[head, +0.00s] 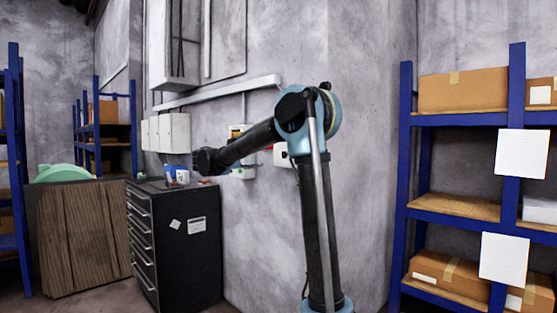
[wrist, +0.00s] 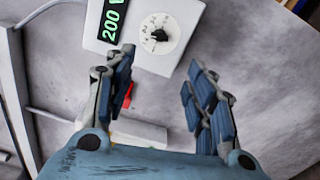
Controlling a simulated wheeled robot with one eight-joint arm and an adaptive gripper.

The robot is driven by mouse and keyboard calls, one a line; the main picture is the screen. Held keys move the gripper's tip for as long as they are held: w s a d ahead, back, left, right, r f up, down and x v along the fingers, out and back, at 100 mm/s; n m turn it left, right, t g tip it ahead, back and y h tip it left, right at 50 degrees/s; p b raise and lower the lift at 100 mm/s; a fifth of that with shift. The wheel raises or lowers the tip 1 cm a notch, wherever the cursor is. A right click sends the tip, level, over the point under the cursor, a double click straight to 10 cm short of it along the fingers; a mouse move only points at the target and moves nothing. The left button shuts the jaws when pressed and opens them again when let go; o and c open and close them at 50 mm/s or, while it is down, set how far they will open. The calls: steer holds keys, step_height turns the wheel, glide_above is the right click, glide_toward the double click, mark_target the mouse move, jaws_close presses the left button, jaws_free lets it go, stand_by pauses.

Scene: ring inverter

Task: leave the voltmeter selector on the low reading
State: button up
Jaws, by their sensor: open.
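In the wrist view a white voltmeter box (wrist: 97,33) on the wall carries a dark display (wrist: 113,18) with green characters reading 200 and a partly cut-off letter. Beside it is a round white selector dial with a black knob (wrist: 159,35); its scale marks are too small to read. My gripper (wrist: 158,60) is open and empty, its two blue-padded fingers apart, with the knob showing beyond the fingertips, between them. In the head view my gripper (head: 200,163) is a dark shape above the black cabinet, and I cannot make out the dial there.
A black drawer cabinet (head: 180,245) stands below my forearm, with small blue and white items (head: 177,174) on top. White wall boxes (head: 166,132) hang behind. Blue shelving (head: 405,180) stands at right. A red part (wrist: 128,95) shows beside the left finger.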

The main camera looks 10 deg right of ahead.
mark_target(284, 155)
steer(key=x, duration=1.6)
steer(key=shift+w+d, duration=0.1)
steer(key=shift+d, duration=0.05)
steer(key=shift+c, duration=0.6)
steer(key=shift+f, duration=0.1)
steer(key=c, duration=0.9)
